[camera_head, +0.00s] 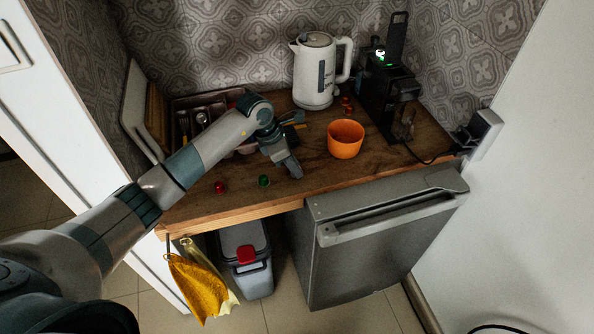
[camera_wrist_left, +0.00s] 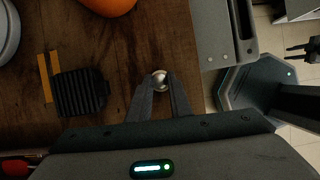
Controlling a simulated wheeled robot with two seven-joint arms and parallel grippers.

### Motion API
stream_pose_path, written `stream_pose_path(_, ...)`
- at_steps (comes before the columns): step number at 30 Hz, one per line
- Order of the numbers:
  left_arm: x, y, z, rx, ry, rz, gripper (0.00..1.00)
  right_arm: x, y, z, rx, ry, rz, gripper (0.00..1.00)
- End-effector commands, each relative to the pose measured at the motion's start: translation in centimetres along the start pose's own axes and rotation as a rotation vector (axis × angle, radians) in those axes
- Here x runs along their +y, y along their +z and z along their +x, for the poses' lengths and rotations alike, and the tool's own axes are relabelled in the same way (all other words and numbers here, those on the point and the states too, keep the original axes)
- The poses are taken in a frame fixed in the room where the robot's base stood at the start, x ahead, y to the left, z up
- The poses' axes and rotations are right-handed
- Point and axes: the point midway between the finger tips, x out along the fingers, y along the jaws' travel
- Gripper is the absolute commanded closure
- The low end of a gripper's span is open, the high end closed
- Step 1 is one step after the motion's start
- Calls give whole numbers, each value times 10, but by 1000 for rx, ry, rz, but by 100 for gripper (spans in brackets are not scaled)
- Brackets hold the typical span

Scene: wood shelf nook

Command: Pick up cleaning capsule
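A small silvery round capsule (camera_wrist_left: 159,79) sits between the fingertips of my left gripper (camera_wrist_left: 161,87) in the left wrist view. The two fingers are close together, one on each side of it, and seem to touch it. Whether it still rests on the wooden counter I cannot tell. In the head view my left gripper (camera_head: 294,169) points down low over the counter's front part, and it hides the capsule there. A dark pronged shape at the right edge of the left wrist view may be my right gripper (camera_wrist_left: 304,48), too small to read.
The wooden counter (camera_head: 325,176) holds a red capsule (camera_head: 220,187), a green capsule (camera_head: 264,180), an orange cup (camera_head: 345,140), a white kettle (camera_head: 314,72), a black coffee machine (camera_head: 388,92) and a cutlery tray (camera_head: 181,103). A small grey fridge (camera_head: 370,245) stands below.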

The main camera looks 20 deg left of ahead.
Motion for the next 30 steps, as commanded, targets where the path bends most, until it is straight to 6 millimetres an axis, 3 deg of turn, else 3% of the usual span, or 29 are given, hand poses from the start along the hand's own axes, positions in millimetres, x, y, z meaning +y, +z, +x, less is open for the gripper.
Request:
stream_pose_path(14, 1, 1, -2, -1, 1, 0, 100, 0, 0, 3, 0, 0, 0, 69)
stream_pose_path(20, 1, 7, -16, -2, 3, 3, 100, 0, 1, 14, 0, 0, 0, 69)
stream_pose_path(24, 1, 15, -35, -2, 4, 5, 100, -1, 3, 28, 0, 0, 0, 69)
stream_pose_path(30, -30, 47, -46, -3, 1, 8, 100, -1, 4, 44, 0, 0, 0, 69)
